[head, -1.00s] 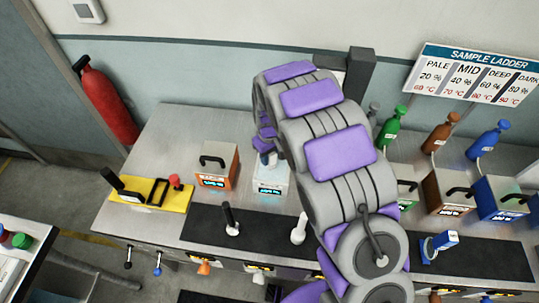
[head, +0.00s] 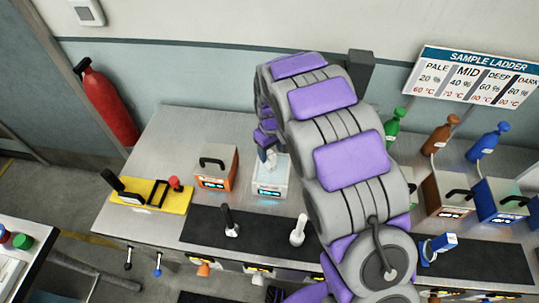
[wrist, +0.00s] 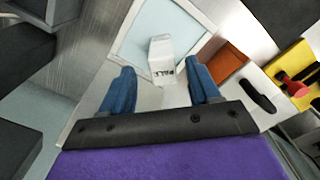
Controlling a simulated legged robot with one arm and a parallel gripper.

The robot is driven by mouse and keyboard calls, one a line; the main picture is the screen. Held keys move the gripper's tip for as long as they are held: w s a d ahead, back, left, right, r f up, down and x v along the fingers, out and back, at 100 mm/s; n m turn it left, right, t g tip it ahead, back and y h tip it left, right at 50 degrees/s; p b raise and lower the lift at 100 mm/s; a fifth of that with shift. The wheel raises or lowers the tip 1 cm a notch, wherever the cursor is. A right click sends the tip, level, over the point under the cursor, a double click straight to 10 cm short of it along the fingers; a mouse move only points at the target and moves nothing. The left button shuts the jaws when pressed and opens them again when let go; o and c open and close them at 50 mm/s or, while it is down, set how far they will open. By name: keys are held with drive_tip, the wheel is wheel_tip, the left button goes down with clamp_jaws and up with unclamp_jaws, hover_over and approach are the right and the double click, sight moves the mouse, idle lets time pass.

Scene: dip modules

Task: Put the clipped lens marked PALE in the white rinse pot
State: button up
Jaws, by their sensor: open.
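The white clip marked PALE (wrist: 161,58) stands between my blue fingers in the wrist view, with a gap on either side. It lies over the pale blue bath of the white rinse pot (wrist: 113,50). The lens below the clip is hidden, and I cannot tell how deep it sits. My gripper (wrist: 162,70) is open around the clip. In the head view the white pot (head: 269,189) stands on the bench with the gripper just above it, partly hidden by my arm.
An orange pot (head: 215,170) with a black handle stands left of the white pot. A yellow tray (head: 150,196) is farther left. A black mat (head: 265,228) in front holds a dark-handled clip (head: 229,218) and a white one (head: 298,232). Brown (head: 450,196) and blue (head: 500,200) pots stand right.

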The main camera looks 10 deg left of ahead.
wheel_tip(320, 180, up, 7)
drive_tip(key=shift+d+f, duration=0.1)
drive_tip(key=shift+a+r, duration=0.2)
drive_tip(key=shift+r, duration=0.35)
drive_tip(key=s+d+r+m, duration=0.3)
drive_tip(key=s+d+r, duration=0.2)
drive_tip(key=s+d, duration=0.3)
drive_tip(key=s+d+r+m, duration=0.2)
drive_tip(key=s+d+r, duration=0.35)
drive_tip(key=d, duration=0.45)
drive_tip(key=s+d+m+g, duration=0.1)
drive_tip(key=s+d+m, duration=0.1)
drive_tip(key=s, duration=0.8)
drive_tip(key=s+d+m, duration=0.2)
drive_tip(key=s+d, duration=0.3)
drive_tip(key=s, duration=0.6)
drive_tip(key=shift+s+d+m+g, duration=0.2)
drive_tip(key=shift+m+g, duration=0.1)
drive_tip(key=shift+g, duration=0.1)
drive_tip(key=shift+w+f, duration=0.1)
drive_tip(key=shift+f, duration=0.05)
